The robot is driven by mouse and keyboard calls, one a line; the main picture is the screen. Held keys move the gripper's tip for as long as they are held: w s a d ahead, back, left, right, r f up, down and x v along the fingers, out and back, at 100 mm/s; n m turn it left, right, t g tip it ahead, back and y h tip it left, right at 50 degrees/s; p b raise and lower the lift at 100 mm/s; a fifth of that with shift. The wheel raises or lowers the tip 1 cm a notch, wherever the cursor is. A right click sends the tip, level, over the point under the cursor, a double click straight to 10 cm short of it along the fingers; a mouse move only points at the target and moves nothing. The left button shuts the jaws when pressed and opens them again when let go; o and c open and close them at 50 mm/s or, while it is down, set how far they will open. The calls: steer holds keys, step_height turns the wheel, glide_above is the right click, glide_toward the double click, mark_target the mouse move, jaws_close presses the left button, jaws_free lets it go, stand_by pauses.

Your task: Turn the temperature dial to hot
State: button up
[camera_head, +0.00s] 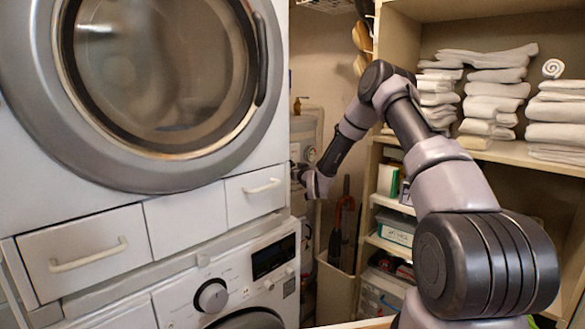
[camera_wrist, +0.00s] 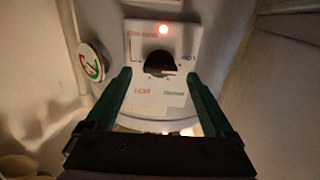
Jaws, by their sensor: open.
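The temperature dial (camera_wrist: 158,62) is a dark half-round knob on a white panel (camera_wrist: 178,42) with small colored labels, in the upper middle of the wrist view. My gripper (camera_wrist: 158,75) is open, with one dark green finger at each side below the dial. Contact with the dial cannot be made out. In the head view my gripper (camera_head: 298,176) is beside a pale heater body (camera_head: 304,135), and the dial is hidden.
A round gauge (camera_wrist: 92,62) with green and red marks is left of the panel. In the head view, stacked laundry machines (camera_head: 170,235) stand close on the left. Shelves (camera_head: 505,150) with folded towels are on the right. A bin (camera_head: 336,290) stands below my gripper.

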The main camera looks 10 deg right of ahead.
steer(key=shift+w+a, duration=0.1)
steer(key=shift+w, duration=0.35)
steer(key=shift+c, duration=0.3)
steer(key=c, duration=1.3)
